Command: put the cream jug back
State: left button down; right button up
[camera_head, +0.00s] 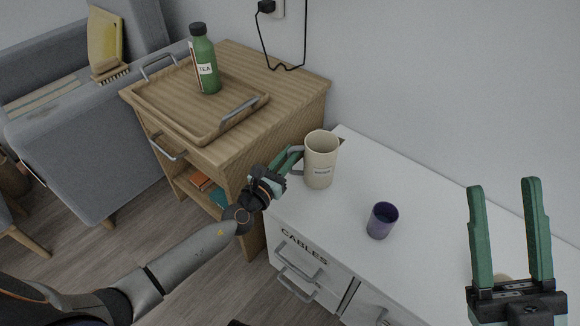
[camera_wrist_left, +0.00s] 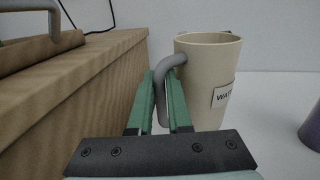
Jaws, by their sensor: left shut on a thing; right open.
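The cream jug (camera_head: 321,152) is upright at the left end of the white desk (camera_head: 400,178), close to the wooden cabinet. Its grey handle points left, and a label on its side partly reads "WAT" in the left wrist view (camera_wrist_left: 205,80). My left gripper (camera_head: 292,158) is shut on the jug's handle, with one finger on each side of it in the left wrist view (camera_wrist_left: 165,85). I cannot tell whether the jug's base touches the desk. My right gripper (camera_head: 503,184) is open and empty, above the desk's right part.
A purple cup (camera_head: 382,220) stands on the desk, right of the jug. The wooden cabinet (camera_head: 290,92) carries a tray (camera_head: 190,133) with a green tea bottle (camera_head: 205,62). A beige thing (camera_head: 503,278) is mostly hidden behind my right gripper. The desk between cup and wall is clear.

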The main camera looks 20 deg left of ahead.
pick_arm(q)
jog(key=shift+f+b, duration=0.4)
jog(key=shift+f, duration=0.7)
pick_arm(e)
jog(key=shift+a+f, duration=0.2)
jog(key=shift+f, duration=0.9)
pick_arm(q)
jog(key=shift+f, duration=0.15)
jog(key=c, duration=1.3)
grip_release()
jog(key=shift+f, duration=0.15)
jog(key=o, duration=0.5)
jog(key=shift+c, duration=0.2)
jog(key=shift+d, duration=0.1)
pick_arm(e)
jog(key=shift+f, duration=0.1)
